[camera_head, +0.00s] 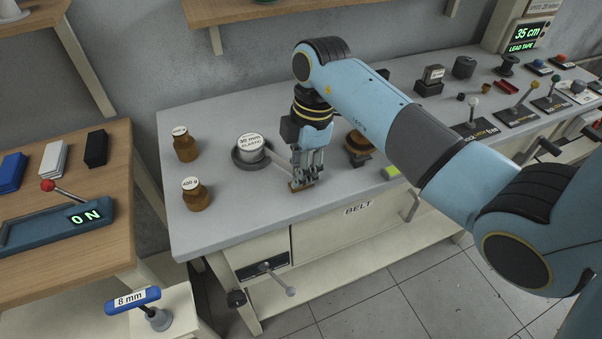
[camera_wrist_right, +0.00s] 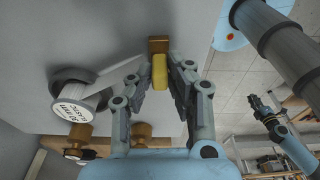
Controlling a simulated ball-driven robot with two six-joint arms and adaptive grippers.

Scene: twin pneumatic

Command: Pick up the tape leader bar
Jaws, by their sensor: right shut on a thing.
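The tape leader bar (camera_head: 301,186) is a small brown bar at the end of a pale strip from the spool marked 30 mm elastic (camera_head: 250,149). In the right wrist view the bar (camera_wrist_right: 158,46) shows just beyond my fingertips, with a yellow piece (camera_wrist_right: 160,72) between them. My right gripper (camera_head: 305,180) points down at the grey bench and is shut on the bar. The fingers hide part of it. Whether it touches the bench I cannot tell. My left gripper (camera_wrist_right: 262,104) is small and far off in the right wrist view; its jaws are unclear.
Two brown weights, the far one (camera_head: 185,144) and the 400 g one (camera_head: 195,194), stand left of the spool. A brown round part (camera_head: 358,146) stands behind my right gripper, and a yellow-green piece (camera_head: 391,172) lies to its right. The bench front is clear.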

